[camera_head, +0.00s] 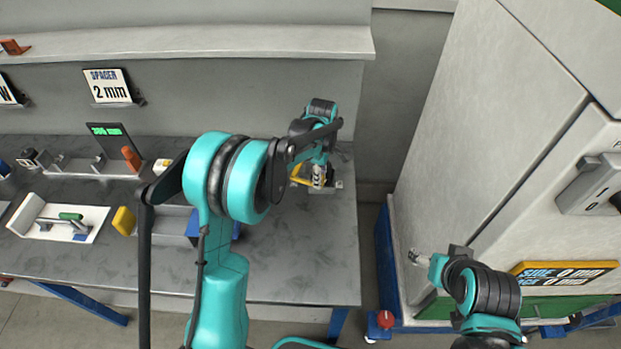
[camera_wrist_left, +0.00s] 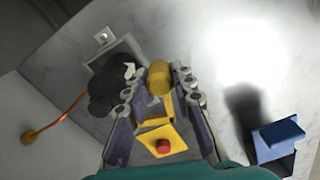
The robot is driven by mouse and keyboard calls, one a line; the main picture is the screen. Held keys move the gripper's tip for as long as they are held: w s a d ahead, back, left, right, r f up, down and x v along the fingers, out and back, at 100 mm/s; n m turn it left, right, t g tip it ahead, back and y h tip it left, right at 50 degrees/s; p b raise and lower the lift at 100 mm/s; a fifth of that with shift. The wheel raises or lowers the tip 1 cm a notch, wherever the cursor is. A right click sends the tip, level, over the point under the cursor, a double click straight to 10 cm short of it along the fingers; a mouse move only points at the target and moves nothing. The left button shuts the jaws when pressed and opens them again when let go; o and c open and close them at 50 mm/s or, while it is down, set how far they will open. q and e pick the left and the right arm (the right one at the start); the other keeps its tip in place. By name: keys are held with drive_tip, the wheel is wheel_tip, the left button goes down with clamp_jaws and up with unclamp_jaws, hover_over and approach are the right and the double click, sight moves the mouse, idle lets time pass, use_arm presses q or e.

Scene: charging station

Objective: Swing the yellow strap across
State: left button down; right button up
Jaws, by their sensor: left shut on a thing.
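My left gripper (camera_head: 317,182) is at the far right part of the bench, over a small grey metal fixture. The yellow strap (camera_head: 299,176) shows beside its fingers. In the left wrist view the two fingers (camera_wrist_left: 158,84) are shut on the rounded yellow end of the strap (camera_wrist_left: 159,76). A yellow plate with a red knob (camera_wrist_left: 163,146) shows between the fingers, nearer the palm; I cannot tell how it joins the strap. The fixture's grey plate (camera_wrist_left: 128,50) and a black round part lie beside the left finger. My right gripper (camera_head: 420,258) is in front of the grey cabinet, too small to read.
The bench (camera_head: 300,260) is clear in front of my left gripper. An orange cable (camera_wrist_left: 65,113) runs to the left. The cabinet (camera_head: 480,120) stands right of the bench, across a gap.

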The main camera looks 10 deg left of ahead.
use_arm(q)
drive_tip(key=shift+w+d+n, duration=0.75)
drive_tip(key=shift+w+n, duration=0.05)
drive_tip(key=shift+n, duration=0.2)
drive_tip(key=c, duration=1.3)
unclamp_jaws()
drive_tip(key=shift+o, duration=0.2)
drive_tip(key=shift+r, duration=0.15)
wheel_tip(320, 180, up, 12)
